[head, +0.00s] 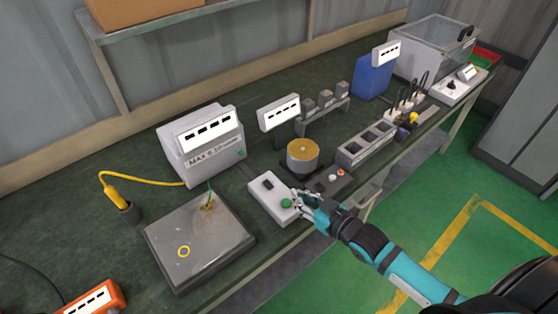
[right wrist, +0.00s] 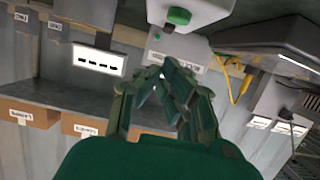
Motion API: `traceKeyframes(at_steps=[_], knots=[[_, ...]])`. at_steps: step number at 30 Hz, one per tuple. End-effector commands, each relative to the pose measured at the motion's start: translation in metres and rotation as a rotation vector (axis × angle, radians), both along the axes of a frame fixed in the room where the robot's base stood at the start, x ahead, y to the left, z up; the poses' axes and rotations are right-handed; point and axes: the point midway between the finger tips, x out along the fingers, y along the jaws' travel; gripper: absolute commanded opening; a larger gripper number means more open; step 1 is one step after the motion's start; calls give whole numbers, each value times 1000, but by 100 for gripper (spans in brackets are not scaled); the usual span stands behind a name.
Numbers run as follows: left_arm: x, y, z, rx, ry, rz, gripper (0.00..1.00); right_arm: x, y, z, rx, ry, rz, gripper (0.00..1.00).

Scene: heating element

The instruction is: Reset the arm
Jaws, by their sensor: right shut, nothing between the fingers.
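My right arm comes in from the lower right in the head view. Its gripper (head: 300,199) is shut and empty, with its fingertips close to the right end of a white control box (head: 262,190) with a green button (head: 286,203). I cannot tell whether the fingers touch the box. In the right wrist view the gripper (right wrist: 166,72) has its fingertips together, and the green button (right wrist: 179,15) shows above them. My left gripper is not in view.
A dark box with buttons (head: 333,180), a gold-topped cylinder (head: 303,155) and a compartment tray (head: 366,144) stand nearby on the dark bench. A metal plate (head: 198,262) lies to the left. The green floor (head: 440,185) in front of the bench is mostly clear.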

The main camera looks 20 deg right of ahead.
Motion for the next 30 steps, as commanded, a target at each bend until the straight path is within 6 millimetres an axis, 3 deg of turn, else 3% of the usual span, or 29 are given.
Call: traceKeyframes(at_steps=[6, 10, 18, 30], knots=[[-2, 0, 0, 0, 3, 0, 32, -3, 2, -1, -3, 11, -1, 0], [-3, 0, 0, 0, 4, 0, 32, -19, 13, -11, -33, 101, -11, 0], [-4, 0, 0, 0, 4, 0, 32, -101, 28, -36, -169, 482, -79, 0], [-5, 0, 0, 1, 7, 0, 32, -193, 17, -34, -260, 834, -160, 0]])
